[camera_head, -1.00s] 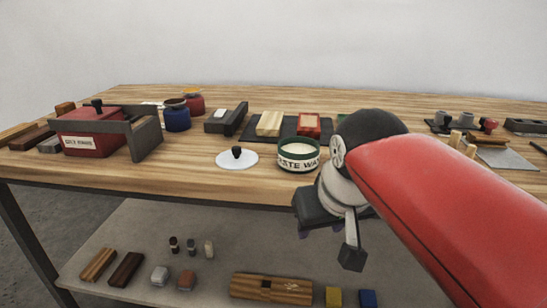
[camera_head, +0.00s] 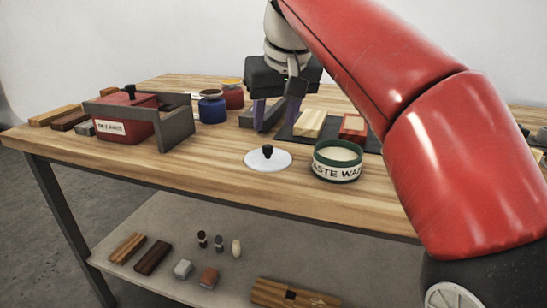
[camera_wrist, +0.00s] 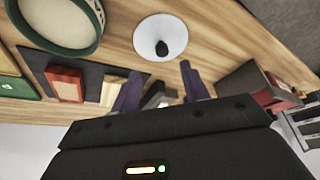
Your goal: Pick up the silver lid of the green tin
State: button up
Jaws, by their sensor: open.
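The silver lid (camera_head: 255,162) is a pale round disc with a black knob (camera_head: 268,150). It lies flat on the wooden bench, left of the green tin, and also shows in the wrist view (camera_wrist: 147,37). The green tin (camera_head: 338,174) stands open with pale contents and a white label, partly legible as "ASTE WA"; it also shows in the wrist view (camera_wrist: 58,45). My gripper (camera_head: 274,115) is open and empty, pointing down above the bench behind the lid. Its two purple fingers (camera_wrist: 160,88) show in the wrist view, apart from the lid.
A red box (camera_head: 122,127) in a dark grey frame stands at the left. Blue (camera_head: 212,110) and red jars (camera_head: 232,97) stand behind. A dark mat with a wooden block (camera_head: 309,124) and red block (camera_head: 353,127) lies behind the tin. Bench space in front of the lid is clear.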

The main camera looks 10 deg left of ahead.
aim_at(268, 146)
jog(key=b+x, duration=0.1)
jog(key=x, duration=0.5)
jog(key=shift+s+a+f+b, duration=0.1)
jog(key=shift+a+f+b, duration=0.15)
jog(key=shift+f+b, duration=0.15)
jog(key=shift+r, duration=0.1)
grip_shut()
